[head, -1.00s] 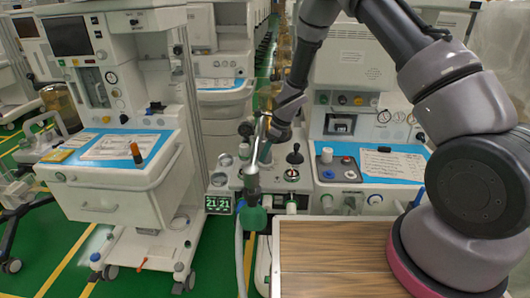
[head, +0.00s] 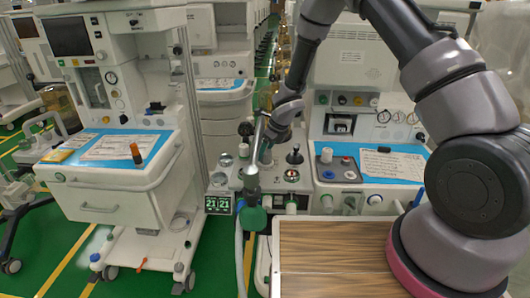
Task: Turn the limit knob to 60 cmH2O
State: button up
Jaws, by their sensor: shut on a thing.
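My gripper (head: 267,150) points down over the small console (head: 275,184) in the middle of the head view. It is partly hidden behind a slanted silver tube. Its jaws are shut at the limit knob, low on the console top. The knob itself is hidden by the jaws and the tube, so its scale and pointer cannot be read.
The silver tube (head: 251,178) ends in a green fitting (head: 254,218) with a pale hose, close in front of my gripper. A black-topped lever (head: 294,156) stands just right. A green-digit display (head: 218,204) is at left. A wooden top (head: 330,255) lies in front.

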jog(key=o, duration=1.4)
jog(key=shift+c, duration=0.2)
jog(key=shift+r, duration=0.1)
jog(key=v, duration=1)
jog(key=shift+r, duration=0.3)
jog(key=shift+d, duration=0.1)
